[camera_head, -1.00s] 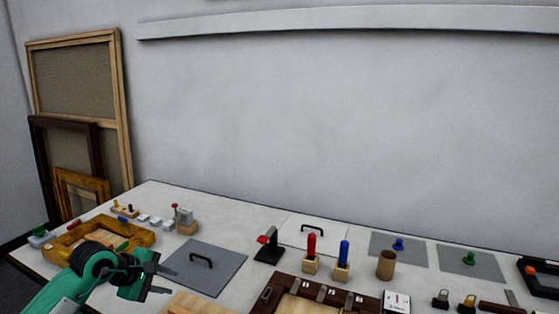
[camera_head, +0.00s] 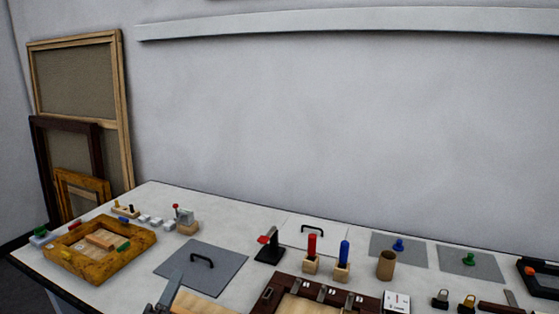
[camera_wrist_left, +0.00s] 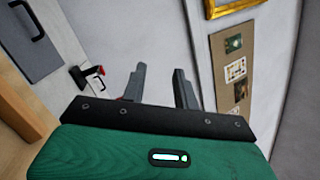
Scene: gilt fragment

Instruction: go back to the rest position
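My left gripper (camera_wrist_left: 159,70) shows in the left wrist view with its two dark fingers apart and nothing between them. In the head view only a grey piece of the left gripper (camera_head: 166,294) shows at the bottom edge, beside a light wooden piece on the table. It looks clear of the tray and the grey plate. My right gripper is in neither view.
The white table (camera_head: 130,285) holds a yellow wooden tray (camera_head: 75,266) with small blocks, a grey plate (camera_head: 225,262) with a black handle, a black stand (camera_head: 269,252), red and blue handled tools, a brown cup (camera_head: 387,265) and a dark wooden frame (camera_head: 262,302).

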